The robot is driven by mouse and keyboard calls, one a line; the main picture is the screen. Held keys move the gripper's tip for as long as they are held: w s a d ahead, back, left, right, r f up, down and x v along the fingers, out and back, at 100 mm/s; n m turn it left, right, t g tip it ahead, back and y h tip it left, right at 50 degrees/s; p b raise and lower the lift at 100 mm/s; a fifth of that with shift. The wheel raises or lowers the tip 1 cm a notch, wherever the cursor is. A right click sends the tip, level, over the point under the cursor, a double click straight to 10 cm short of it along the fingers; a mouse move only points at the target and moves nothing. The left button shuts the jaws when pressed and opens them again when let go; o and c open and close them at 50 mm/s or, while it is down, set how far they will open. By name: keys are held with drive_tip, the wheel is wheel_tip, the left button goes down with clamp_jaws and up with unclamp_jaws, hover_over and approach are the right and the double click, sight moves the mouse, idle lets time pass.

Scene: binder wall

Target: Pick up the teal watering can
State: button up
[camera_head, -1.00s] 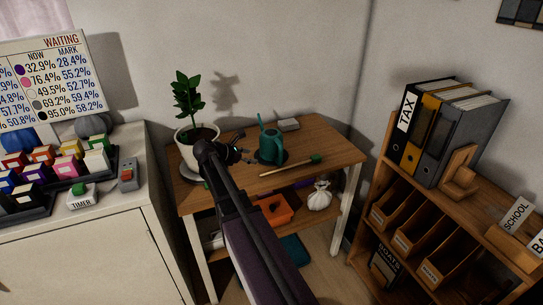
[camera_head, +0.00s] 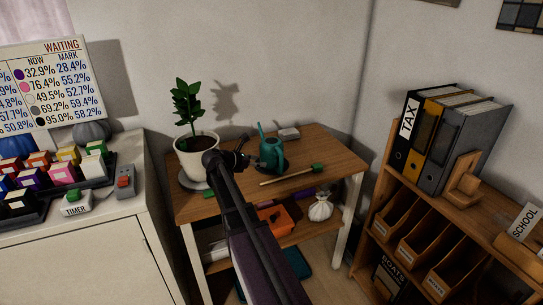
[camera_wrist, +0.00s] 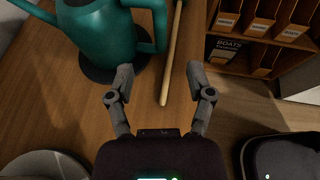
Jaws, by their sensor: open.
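The teal watering can (camera_head: 271,154) stands upright on a dark round mat (camera_head: 257,167) on the wooden side table. In the wrist view the can (camera_wrist: 105,38) is at the upper left, with its handle loop towards the middle and its spout towards the left. My gripper (camera_head: 240,157) is just left of the can in the head view. In the wrist view my gripper (camera_wrist: 162,88) is open, with nothing between its fingers. The can's handle lies just beyond the left fingertip; I cannot tell whether they touch.
A wooden-handled tool (camera_head: 290,176) with a green head lies right of the can. A potted plant (camera_head: 197,152) stands left of my gripper. A small grey box (camera_head: 289,133) is behind the can. A binder shelf (camera_head: 405,190) stands to the right.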

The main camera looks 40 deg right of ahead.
sight(281, 162)
drive_tip(key=shift+b+x, duration=1.1)
drive_tip(key=shift+x, duration=2.25)
drive_tip(key=shift+w, duration=0.1)
drive_tip(key=shift+f+b+x, duration=0.25)
drive_tip(key=shift+b+x, duration=0.7)
drive_tip(key=shift+x, duration=1)
drive_tip(key=shift+d+f, duration=0.15)
drive_tip(key=shift+d, duration=0.4)
clamp_jaws()
